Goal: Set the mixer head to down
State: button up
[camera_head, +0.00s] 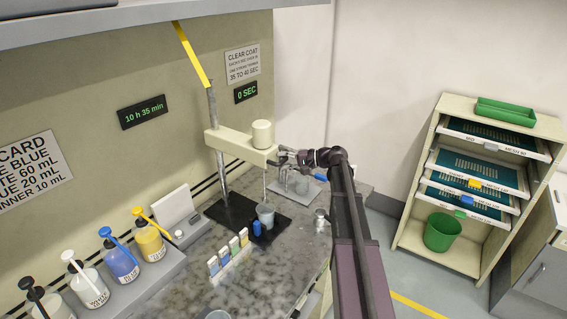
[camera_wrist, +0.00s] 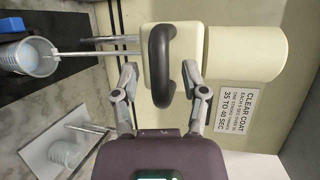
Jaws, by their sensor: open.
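The mixer head (camera_head: 240,145) is a cream block with a cream cylinder on top, raised on a grey post (camera_head: 218,168). Its thin rod (camera_head: 264,182) points down to a grey cup (camera_head: 265,217) on a black base (camera_head: 232,212); I cannot tell whether the tip enters the cup. In the wrist view, the head (camera_wrist: 178,50) carries a dark loop handle (camera_wrist: 157,65), and the cup (camera_wrist: 35,55) is at the left. My gripper (camera_wrist: 160,72) is open, its fingers on either side of the handle. In the head view, my gripper (camera_head: 283,158) is at the head's right end.
Several pump bottles (camera_head: 122,262) line the left. A scale (camera_head: 294,187) with a cup is behind my arm. A drying shelf (camera_head: 410,228) and green bin (camera_head: 442,232) stand right.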

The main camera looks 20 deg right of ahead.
jog(key=shift+c, duration=0.2)
grip_shut()
notch_tip(320, 180, down, 13)
jog(key=b, duration=1.3)
jog(key=shift+s, duration=0.15)
jog(key=shift+o, duration=0.2)
grip_release()
jog(key=shift+f, duration=0.1)
jog(key=shift+r, duration=0.2)
